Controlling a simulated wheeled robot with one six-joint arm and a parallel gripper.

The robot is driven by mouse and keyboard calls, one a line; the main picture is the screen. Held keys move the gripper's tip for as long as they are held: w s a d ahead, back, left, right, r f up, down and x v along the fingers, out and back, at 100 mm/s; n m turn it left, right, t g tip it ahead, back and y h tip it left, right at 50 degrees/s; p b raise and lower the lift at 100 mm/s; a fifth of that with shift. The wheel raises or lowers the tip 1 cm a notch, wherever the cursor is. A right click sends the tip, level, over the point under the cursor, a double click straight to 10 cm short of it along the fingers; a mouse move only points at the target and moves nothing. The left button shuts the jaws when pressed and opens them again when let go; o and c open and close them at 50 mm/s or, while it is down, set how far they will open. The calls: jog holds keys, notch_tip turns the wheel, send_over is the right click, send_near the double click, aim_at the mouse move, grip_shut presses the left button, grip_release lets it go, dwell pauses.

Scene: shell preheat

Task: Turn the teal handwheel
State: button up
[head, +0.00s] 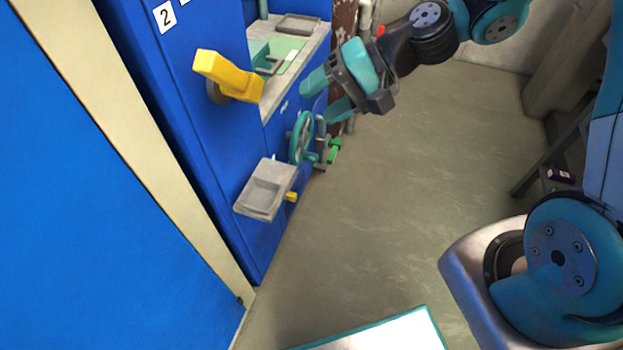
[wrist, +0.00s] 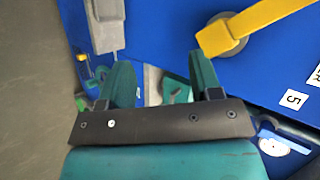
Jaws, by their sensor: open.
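The teal handwheel (head: 302,137) stands upright on the front of the blue cabinet in the head view. It is seen nearly edge-on, with a grey fitting at its right side. My gripper (head: 324,96) is above it and slightly to the right, apart from the wheel. Its two teal fingers are spread with nothing between them. In the wrist view my gripper (wrist: 163,82) is also open, facing the blue cabinet front. Small teal parts show beside the left finger there; I cannot tell whether they belong to the handwheel, which is mostly hidden.
A yellow lever (head: 228,76) juts from the blue cabinet (head: 190,110), left of my gripper. A grey tray (head: 266,188) sticks out below the wheel, with a small yellow knob (head: 291,196) beside it. A grey worktop (head: 307,60) lies behind the lever.

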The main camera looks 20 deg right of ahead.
jog(key=w+d+f+m+t+y+b, duration=0.1)
jog(key=w+d+f+m+t+b, duration=0.25)
jog(key=f, duration=0.65)
jog(key=w+d+f+m+t+b, duration=0.1)
jog(key=w+d+f+m+b, duration=0.25)
jog(key=f+b, duration=0.5)
jog(key=m+t+h+b, duration=0.2)
jog(key=m+t+b, duration=0.3)
jog(key=m+b, duration=0.3)
send_near(316, 160)
jog(key=shift+m, duration=0.7)
jog(key=b+x, duration=0.2)
jog(key=x, duration=1)
jog(key=shift+w+d+f+b, duration=0.15)
jog(key=shift+w+b, duration=0.05)
jog(key=shift+b, duration=0.2)
grip_shut()
